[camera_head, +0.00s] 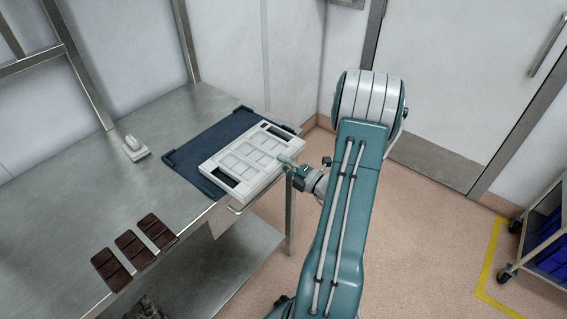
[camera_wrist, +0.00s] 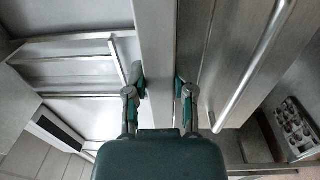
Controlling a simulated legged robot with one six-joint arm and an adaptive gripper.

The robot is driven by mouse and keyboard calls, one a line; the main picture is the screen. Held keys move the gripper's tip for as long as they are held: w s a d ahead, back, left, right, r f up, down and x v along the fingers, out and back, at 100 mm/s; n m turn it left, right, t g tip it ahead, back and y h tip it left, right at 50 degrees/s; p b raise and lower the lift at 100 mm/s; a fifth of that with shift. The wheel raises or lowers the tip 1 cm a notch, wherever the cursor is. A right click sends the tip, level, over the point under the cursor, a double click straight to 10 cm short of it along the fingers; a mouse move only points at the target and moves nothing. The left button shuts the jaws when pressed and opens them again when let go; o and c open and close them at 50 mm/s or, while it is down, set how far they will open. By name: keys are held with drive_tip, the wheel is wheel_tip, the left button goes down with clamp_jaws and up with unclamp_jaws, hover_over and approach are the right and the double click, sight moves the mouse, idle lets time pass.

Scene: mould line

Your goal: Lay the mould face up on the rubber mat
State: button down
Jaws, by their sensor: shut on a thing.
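The mould (camera_head: 236,160) is a pale rectangular tray with several shallow cavities and a slot near each end. Its cavity side faces up in the head view. It lies over the front right part of the dark blue rubber mat (camera_head: 196,143) and reaches past the table's front edge. I cannot tell whether it touches the mat or hovers just above it. My gripper (camera_head: 287,164) is shut on the mould's near right edge. In the wrist view a pale grey strip (camera_wrist: 156,50) runs between the two fingers of my gripper (camera_wrist: 160,84).
Several brown chocolate-like slabs, one of them here (camera_head: 135,249), lie on the steel table (camera_head: 85,195) at its front left. A small white object (camera_head: 135,149) stands left of the mat. A cart with blue crates (camera_head: 551,240) is at far right. Walls close off the back.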

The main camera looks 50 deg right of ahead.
drive_tip(key=shift+f, duration=0.1)
drive_tip(key=shift+c, duration=1.9)
unclamp_jaws()
drive_tip(key=s+d, duration=0.1)
drive_tip(key=s, duration=1.4)
drive_tip(key=shift+d+f, duration=0.15)
drive_tip(key=shift+f, duration=0.1)
